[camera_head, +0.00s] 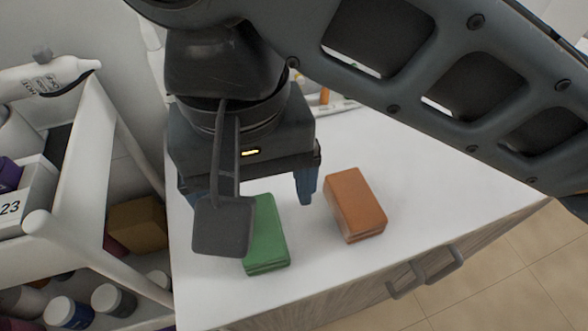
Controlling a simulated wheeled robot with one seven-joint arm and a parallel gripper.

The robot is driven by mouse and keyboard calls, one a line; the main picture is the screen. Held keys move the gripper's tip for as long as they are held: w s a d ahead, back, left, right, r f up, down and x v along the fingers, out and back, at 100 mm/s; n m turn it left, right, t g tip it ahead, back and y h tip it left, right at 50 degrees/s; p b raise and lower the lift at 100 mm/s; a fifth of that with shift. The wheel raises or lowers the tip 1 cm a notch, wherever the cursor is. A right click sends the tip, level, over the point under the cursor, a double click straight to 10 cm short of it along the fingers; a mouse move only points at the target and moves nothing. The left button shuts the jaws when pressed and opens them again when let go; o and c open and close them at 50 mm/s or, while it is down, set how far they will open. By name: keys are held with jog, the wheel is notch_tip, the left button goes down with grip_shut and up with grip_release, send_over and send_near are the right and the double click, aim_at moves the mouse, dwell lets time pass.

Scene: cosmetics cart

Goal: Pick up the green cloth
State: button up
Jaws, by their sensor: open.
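The green cloth (266,236) is a folded block lying on the white cabinet top, left of an orange-brown folded cloth. Its left part is hidden behind a dark square plate on my arm's end. My gripper (248,192) is above and behind the green cloth in the picture, pointing down. I cannot tell how high the fingertips are above the cloth.
The orange-brown cloth (355,205) lies close to the right finger. The white cabinet top (430,195) is clear to the right, with a handle (427,272) on its front. A white cart (95,170) with bottles stands at left. Small tubes lie behind my gripper.

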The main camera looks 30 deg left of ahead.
aim_at(260, 224)
jog(key=shift+s+a+f, duration=0.1)
jog(key=shift+a+f, duration=0.05)
jog(key=shift+f, duration=3.4)
jog(key=shift+c, duration=0.4)
jog(key=c, duration=1)
jog(key=shift+o, duration=0.2)
jog(key=shift+r, duration=0.15)
notch_tip(260, 224, up, 4)
jog(key=shift+r, duration=0.1)
jog(key=s+d+r, duration=0.2)
jog(key=d+r, duration=0.4)
jog(key=d, duration=0.5)
jog(key=shift+s+d+r+p, duration=0.15)
jog(key=shift+d+r+p, duration=0.1)
jog(key=shift+p, duration=0.1)
